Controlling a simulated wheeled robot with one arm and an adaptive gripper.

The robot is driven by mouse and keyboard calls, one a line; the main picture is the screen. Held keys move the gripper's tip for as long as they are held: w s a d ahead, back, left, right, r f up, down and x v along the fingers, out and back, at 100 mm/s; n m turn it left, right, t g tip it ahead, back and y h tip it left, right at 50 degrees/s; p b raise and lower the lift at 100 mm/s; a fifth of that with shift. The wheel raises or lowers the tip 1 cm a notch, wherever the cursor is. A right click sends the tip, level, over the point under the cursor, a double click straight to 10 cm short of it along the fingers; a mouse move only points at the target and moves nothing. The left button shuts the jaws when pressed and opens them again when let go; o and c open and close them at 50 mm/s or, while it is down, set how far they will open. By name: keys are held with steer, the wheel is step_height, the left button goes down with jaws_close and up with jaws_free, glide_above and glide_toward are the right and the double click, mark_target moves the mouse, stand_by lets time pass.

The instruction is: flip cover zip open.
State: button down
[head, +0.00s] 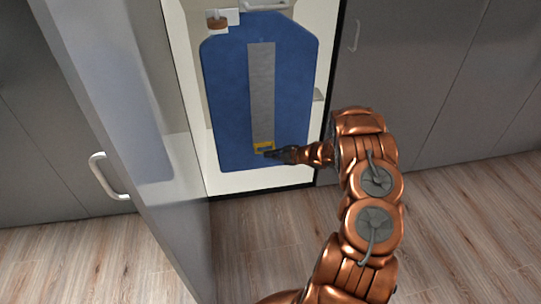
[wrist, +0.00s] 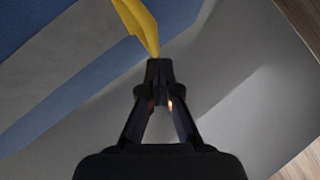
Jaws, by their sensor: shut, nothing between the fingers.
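A blue garment cover (head: 225,100) hangs inside an open wardrobe in the head view. A grey strip (head: 262,85) runs down its middle. A yellow pull tab (head: 263,146) sits at the strip's lower end. The tab (wrist: 140,22) also shows large at the top of the wrist view, with the blue cover (wrist: 80,85) to the left. My gripper (head: 268,154) is at the tab's lower right. In the wrist view my gripper (wrist: 159,66) is shut and empty, its tips just below the yellow tab. I cannot tell whether they touch it.
The grey wardrobe door (head: 125,110) stands open at the left with a white handle (head: 103,176). Closed grey panels (head: 440,80) are at the right. A brown-and-white item (head: 218,20) is near the cover's top left. The wooden floor (head: 470,220) in front is clear.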

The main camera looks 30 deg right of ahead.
steer(key=a+v, duration=0.1)
steer(key=v, duration=1.1)
steer(key=shift+s+a+r, duration=0.3)
steer(key=shift+a+r, duration=0.05)
steer(key=shift+r, duration=0.05)
